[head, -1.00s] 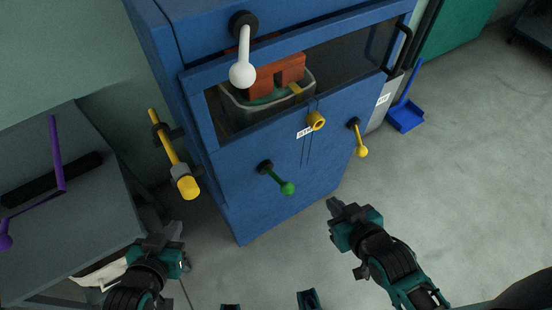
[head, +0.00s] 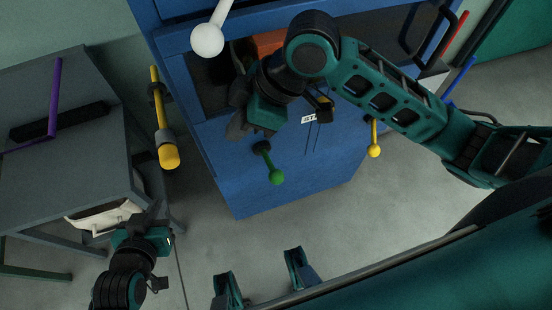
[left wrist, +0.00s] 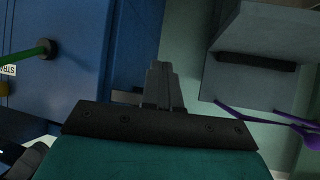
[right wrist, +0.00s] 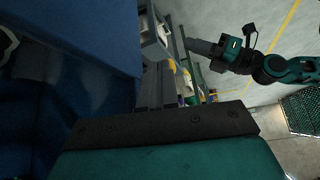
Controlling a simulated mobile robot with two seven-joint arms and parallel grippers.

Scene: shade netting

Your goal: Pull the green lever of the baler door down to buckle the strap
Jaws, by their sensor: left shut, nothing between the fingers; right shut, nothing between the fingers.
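The green lever (head: 271,168) is on the front of the blue baler door (head: 300,175), its ball end pointing down and slightly right. It also shows at the left edge of the left wrist view (left wrist: 40,50). My right arm hides much of the baler opening. My left gripper (head: 150,215) is shut and empty, low at the left, beside the grey table and away from the lever.
A white-knobbed lever (head: 208,40) is above, a yellow lever (head: 374,140) to the right, and a yellow handle (head: 164,125) on the baler's left side. A grey table (head: 60,165) with a purple bar (head: 55,95) stands at the left. The floor in front is clear.

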